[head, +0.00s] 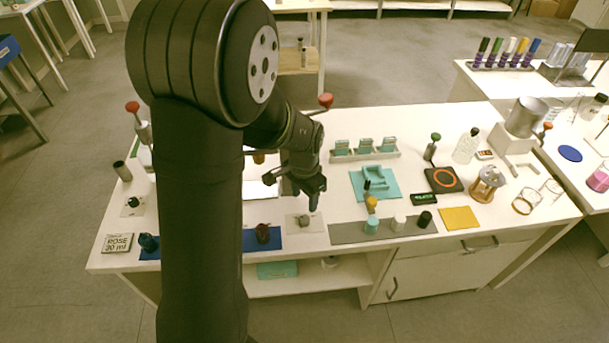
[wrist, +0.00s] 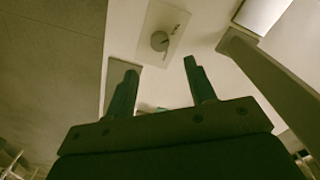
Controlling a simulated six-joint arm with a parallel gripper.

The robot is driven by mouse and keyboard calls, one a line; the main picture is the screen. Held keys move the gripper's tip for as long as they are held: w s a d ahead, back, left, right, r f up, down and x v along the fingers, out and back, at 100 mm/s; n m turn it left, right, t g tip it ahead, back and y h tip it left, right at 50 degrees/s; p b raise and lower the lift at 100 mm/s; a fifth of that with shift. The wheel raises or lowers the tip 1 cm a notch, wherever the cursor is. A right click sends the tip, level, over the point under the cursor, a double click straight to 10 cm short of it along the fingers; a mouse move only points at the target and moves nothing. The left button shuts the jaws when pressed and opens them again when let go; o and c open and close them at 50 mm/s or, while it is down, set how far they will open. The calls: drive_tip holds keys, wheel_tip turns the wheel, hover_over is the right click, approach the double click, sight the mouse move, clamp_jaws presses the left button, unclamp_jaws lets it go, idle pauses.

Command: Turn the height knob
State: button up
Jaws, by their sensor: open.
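A small grey round knob (head: 304,220) sits on a pale square plate (head: 291,226) near the front edge of the table. The knob (wrist: 160,41) also shows in the wrist view, on its pale plate (wrist: 178,22) with a small dark mark beside it. My gripper (head: 304,201) points down, just above and behind this knob. In the wrist view my gripper (wrist: 160,66) has its two fingers wide apart with nothing between them, and the knob lies beyond the fingertips. A second dark knob (head: 133,202) stands on a pale plate at the far left. Their labels are too small to read.
A blue mat (head: 276,241) with a dark bottle (head: 262,233) lies left of the knob. A grey mat (head: 345,233) with several small bottles lies to the right. A red-topped lever (head: 325,101) stands behind my gripper. My arm hides part of the left table.

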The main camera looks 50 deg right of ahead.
wheel_tip(320, 180, up, 8)
hover_over(304, 219)
drive_tip(key=shift+d+r, duration=0.1)
drive_tip(key=shift+r, duration=0.05)
idle(0.6)
wheel_tip(304, 219, down, 18)
drive_tip(key=shift+r, duration=0.25)
idle(0.4)
drive_tip(key=m, duration=0.3)
drive_tip(key=shift+m, duration=0.4)
drive_tip(key=m, duration=0.4)
drive_tip(key=shift+m, duration=0.4)
drive_tip(key=m, duration=0.3)
drive_tip(key=shift+m, duration=2.4)
